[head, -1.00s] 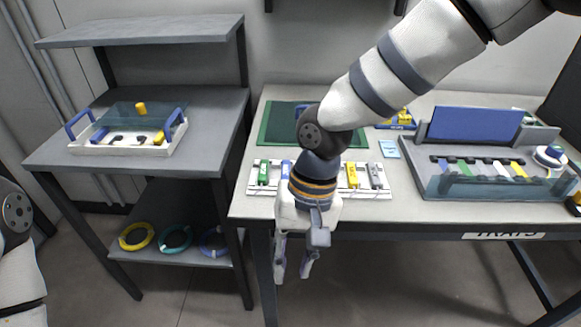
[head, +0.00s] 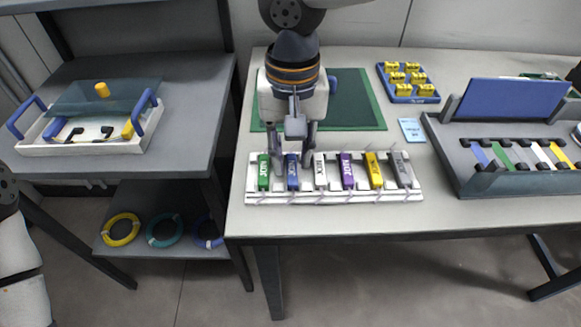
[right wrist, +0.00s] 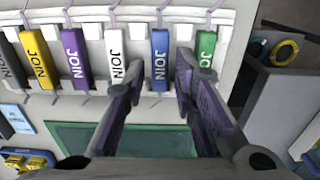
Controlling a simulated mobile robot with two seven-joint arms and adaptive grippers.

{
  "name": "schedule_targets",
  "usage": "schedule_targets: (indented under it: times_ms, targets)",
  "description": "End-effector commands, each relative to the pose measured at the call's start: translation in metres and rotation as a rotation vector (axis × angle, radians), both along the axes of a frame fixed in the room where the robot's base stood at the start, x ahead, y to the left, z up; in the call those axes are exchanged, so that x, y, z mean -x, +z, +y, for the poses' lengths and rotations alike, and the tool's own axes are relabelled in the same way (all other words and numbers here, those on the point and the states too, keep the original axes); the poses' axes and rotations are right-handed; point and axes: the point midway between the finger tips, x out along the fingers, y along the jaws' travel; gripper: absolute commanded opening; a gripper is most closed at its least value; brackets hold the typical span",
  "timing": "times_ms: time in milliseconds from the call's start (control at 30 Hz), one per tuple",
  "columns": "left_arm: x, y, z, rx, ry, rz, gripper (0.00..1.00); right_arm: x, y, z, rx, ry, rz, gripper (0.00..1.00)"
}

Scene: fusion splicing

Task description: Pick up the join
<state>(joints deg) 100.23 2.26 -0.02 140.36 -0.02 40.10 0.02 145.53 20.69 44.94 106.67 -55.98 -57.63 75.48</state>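Several small joins marked JOIN stand in a row in a white rack (head: 330,199): green (head: 263,172), blue (head: 292,172), white (head: 320,171), purple (head: 347,170), yellow (head: 373,170) and grey (head: 402,169). My right gripper (head: 292,160) is open at the blue join. In the right wrist view the blue join (right wrist: 160,62) lies between the spread fingers of the gripper (right wrist: 160,75), with a gap on each side. The white join (right wrist: 116,55) and green join (right wrist: 205,48) lie just outside the fingers. My left gripper is out of view.
A green mat (head: 350,108) lies behind the rack, with a blue tray (head: 410,98) of yellow pieces and a light blue card (head: 412,130) beyond. A grey holder (head: 480,180) stands at the right. A handled white tray (head: 90,148) is on the left shelf.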

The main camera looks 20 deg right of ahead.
Motion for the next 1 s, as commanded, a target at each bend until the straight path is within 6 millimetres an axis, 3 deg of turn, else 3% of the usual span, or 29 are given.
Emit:
schedule_targets:
  times_ms: [33,100,367,467,500,767,867,1000]
  targets:
    - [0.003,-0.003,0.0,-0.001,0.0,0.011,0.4,0.001,-0.013,0.0,-0.001,0.0,0.01,0.25]
    - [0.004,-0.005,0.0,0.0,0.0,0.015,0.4,0.001,-0.022,0.0,-0.001,0.0,0.008,0.25]
    - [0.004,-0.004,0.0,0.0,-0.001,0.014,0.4,0.0,-0.023,0.0,0.0,0.0,0.001,0.25]
    - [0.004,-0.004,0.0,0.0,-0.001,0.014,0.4,0.0,-0.023,0.0,0.0,0.0,0.001,0.02]
    - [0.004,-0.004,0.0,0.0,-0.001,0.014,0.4,0.0,-0.023,0.0,0.0,0.0,0.001,0.0]
    - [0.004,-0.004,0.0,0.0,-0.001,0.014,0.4,0.0,-0.023,0.0,0.0,0.0,0.001,0.0]
    - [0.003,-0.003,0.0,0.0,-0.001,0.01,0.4,0.0,-0.018,0.0,0.0,0.0,-0.001,0.0]
    - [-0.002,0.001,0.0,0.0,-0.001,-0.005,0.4,-0.001,0.005,0.0,0.001,-0.002,-0.008,0.0]
